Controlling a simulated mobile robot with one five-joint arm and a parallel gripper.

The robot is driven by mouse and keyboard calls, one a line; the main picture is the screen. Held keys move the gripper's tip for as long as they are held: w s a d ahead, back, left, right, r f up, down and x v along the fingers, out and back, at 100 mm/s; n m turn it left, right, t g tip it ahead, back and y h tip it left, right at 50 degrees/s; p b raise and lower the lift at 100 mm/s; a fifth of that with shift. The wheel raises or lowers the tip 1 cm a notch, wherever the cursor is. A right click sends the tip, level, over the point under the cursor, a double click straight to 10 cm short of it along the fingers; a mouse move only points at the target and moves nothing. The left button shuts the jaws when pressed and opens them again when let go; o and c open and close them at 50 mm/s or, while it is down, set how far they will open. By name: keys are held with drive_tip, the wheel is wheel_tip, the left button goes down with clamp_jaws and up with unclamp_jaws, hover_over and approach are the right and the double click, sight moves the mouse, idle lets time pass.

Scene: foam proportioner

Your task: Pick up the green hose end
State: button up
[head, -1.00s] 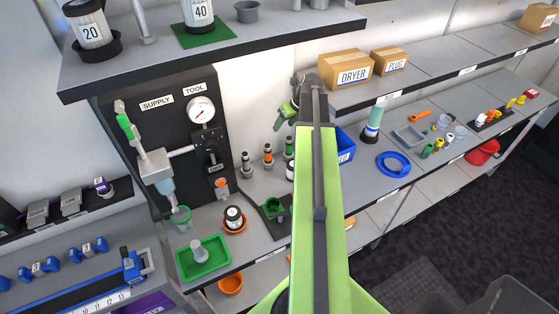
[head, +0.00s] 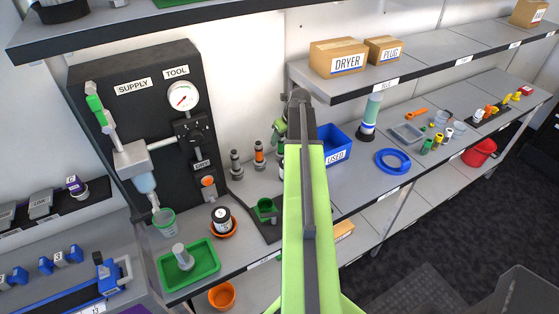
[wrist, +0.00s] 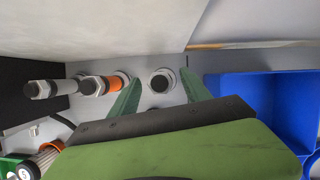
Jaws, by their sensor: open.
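Three upright hose ends stand in a row on the bench. In the wrist view one has a plain grey band (wrist: 50,88), the middle one an orange band (wrist: 100,85). The third, right-hand hose end (wrist: 162,81) shows its dark round top and grey rim; its colour band cannot be seen here. My gripper (wrist: 161,74) is open, its green fingers on either side of this third one in the picture; no contact can be made out. In the head view the plain (head: 236,163) and orange (head: 259,154) ones show, while my arm mostly hides the third.
A blue USED bin (head: 337,147) stands close right of the row; it fills the right of the wrist view. The SUPPLY/TOOL panel (head: 150,110) is to the left. A shelf with the DRYER box (head: 338,58) overhangs behind. A green tray (head: 189,262) lies front left.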

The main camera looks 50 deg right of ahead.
sight(279, 143)
drive_tip(key=b+x, duration=0.4)
drive_tip(key=x, duration=0.1)
drive_tip(key=shift+f+b, duration=0.1)
drive_tip(key=shift+b, duration=0.25)
drive_tip(key=shift+r, duration=0.2)
clamp_jaws()
